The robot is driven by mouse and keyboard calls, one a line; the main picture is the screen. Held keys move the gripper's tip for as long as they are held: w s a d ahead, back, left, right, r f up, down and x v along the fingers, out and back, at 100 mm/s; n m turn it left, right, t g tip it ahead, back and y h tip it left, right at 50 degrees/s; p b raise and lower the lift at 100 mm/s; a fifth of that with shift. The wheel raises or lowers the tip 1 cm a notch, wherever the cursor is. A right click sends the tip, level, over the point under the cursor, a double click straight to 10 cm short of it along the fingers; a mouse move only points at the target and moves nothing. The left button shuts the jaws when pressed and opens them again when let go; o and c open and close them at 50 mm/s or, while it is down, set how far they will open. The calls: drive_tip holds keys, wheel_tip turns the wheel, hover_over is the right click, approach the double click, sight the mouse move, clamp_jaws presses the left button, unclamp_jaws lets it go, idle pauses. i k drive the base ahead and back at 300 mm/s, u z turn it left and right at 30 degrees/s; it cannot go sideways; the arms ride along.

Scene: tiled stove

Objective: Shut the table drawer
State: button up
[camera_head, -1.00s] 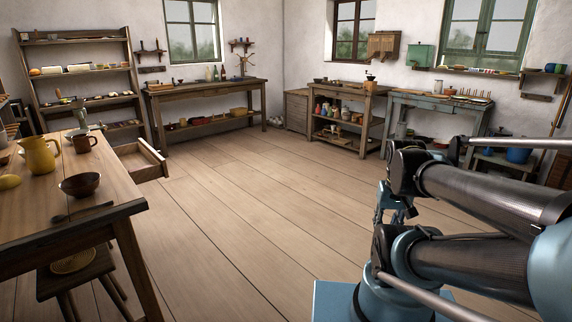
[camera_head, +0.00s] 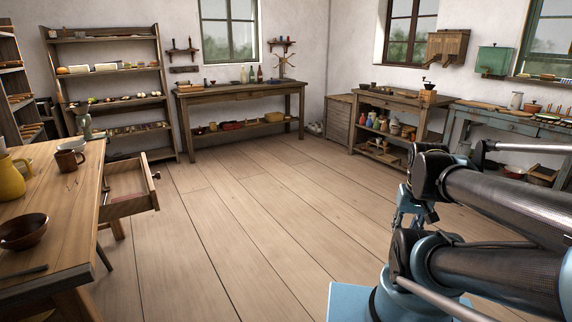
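The wooden table (camera_head: 62,228) stands at the left edge of the view. Its drawer (camera_head: 128,204) is pulled out from the table's right side, and I look into its open top. A small dark knob shows on the drawer front. My gripper (camera_head: 408,218) hangs by my folded blue and black arm on the right, far from the drawer across bare floor. It is small and partly covered by the arm, so I cannot tell whether its fingers are open or shut.
On the table are a yellow jug (camera_head: 11,178), a brown mug (camera_head: 69,160) and a dark bowl (camera_head: 23,231). A shelf rack (camera_head: 110,48) and a workbench (camera_head: 240,90) line the back wall. The plank floor (camera_head: 225,225) between me and the drawer is clear.

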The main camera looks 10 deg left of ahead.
sight(130, 176)
drive_tip(key=u, duration=0.35)
drive_tip(key=i, duration=1.15)
drive_tip(key=u, duration=1.45)
drive_tip(key=i, duration=1.05)
drive_tip(key=u, duration=0.65)
